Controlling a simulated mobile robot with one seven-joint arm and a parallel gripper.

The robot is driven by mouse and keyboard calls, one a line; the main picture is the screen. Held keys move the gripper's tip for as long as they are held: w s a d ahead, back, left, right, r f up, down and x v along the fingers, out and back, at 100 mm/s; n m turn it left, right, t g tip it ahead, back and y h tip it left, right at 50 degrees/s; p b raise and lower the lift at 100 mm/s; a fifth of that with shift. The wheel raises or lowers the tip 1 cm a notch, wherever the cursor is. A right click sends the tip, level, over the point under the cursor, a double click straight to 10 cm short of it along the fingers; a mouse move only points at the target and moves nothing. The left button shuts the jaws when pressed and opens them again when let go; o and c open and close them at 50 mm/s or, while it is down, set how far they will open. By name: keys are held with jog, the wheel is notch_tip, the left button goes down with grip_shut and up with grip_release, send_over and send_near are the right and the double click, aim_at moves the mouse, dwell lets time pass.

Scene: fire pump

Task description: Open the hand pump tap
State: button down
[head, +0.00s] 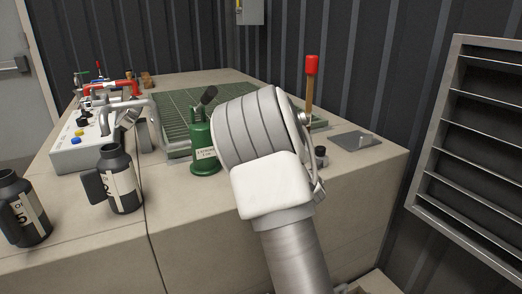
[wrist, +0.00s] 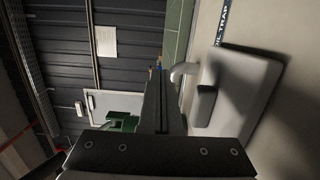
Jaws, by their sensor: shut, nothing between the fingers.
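My gripper (wrist: 157,80) shows in the wrist view as dark fingers closed together, with nothing held. In the head view my arm's thick grey wrist hides it. A wooden lever with a red top (head: 311,66) stands upright just behind my wrist, probably the hand pump's handle; its base is partly hidden. A small black knob (head: 321,152) shows beside my wrist, near the counter's front edge. I cannot tell whether it is the tap. In the wrist view a pale curved pipe or handle (wrist: 184,70) is right of the fingers, apparently apart from them.
A green can (head: 203,148) stands left of my wrist on the beige counter (head: 180,215). Two black bottles (head: 120,180) and a white control box (head: 88,145) are further left. A grey plate (head: 357,141) lies at right, and a louvred panel (head: 470,130) flanks the right side.

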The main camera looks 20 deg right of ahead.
jog(key=d, duration=0.2)
jog(key=s+d, duration=0.1)
jog(key=d, duration=0.1)
jog(key=s+d+p, duration=0.1)
jog(key=d, duration=0.1)
jog(key=shift+d, duration=0.15)
